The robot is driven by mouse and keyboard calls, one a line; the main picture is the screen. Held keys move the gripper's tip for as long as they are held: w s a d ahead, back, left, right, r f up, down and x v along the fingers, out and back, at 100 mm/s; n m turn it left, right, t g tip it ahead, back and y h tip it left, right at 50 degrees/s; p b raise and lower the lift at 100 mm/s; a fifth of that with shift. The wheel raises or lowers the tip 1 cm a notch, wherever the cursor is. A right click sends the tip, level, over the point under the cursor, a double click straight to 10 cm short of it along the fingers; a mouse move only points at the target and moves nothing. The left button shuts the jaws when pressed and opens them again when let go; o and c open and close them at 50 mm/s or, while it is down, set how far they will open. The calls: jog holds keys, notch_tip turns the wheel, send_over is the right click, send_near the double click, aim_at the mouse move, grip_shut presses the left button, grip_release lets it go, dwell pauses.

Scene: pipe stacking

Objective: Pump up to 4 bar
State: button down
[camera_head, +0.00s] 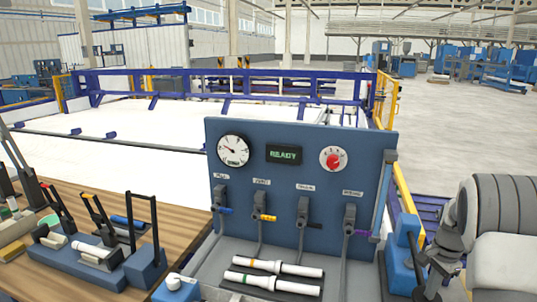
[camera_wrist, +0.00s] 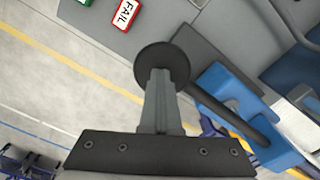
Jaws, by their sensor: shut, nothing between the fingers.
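The blue panel (camera_head: 290,150) stands upright in the head view, with a round white gauge (camera_head: 233,151) whose needle points to the upper left; its numbers are too small to read. The blue pump body (camera_head: 402,252) is at the lower right of the panel. In the wrist view, a black lever (camera_wrist: 232,112) crosses the blue pump body (camera_wrist: 225,85) and leads to a round black knob (camera_wrist: 160,62). My gripper (camera_wrist: 162,75) is shut, its fingertips over the knob and hiding part of it; I cannot tell whether they touch.
The panel carries a READY display (camera_head: 284,154), a red knob (camera_head: 333,159) and several valves with coloured handles. White pipes (camera_head: 272,283) lie on the bench before it. A wooden table (camera_head: 80,205) with clamps is at the left. A red FAIL sign (camera_wrist: 124,13) shows in the wrist view.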

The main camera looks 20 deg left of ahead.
aim_at(426, 300)
jog(key=shift+w+f+b, duration=0.15)
jog(key=shift+f+b, duration=0.75)
jog(key=shift+f, duration=1.35)
jog(key=r+p, duration=0.1)
jog(key=r, duration=0.2)
jog(key=r+p, duration=0.2)
jog(key=r, duration=0.1)
jog(key=r+p, duration=0.2)
jog(key=r, duration=0.1)
jog(key=shift+s+r, duration=0.15)
jog(key=shift+s, duration=0.25)
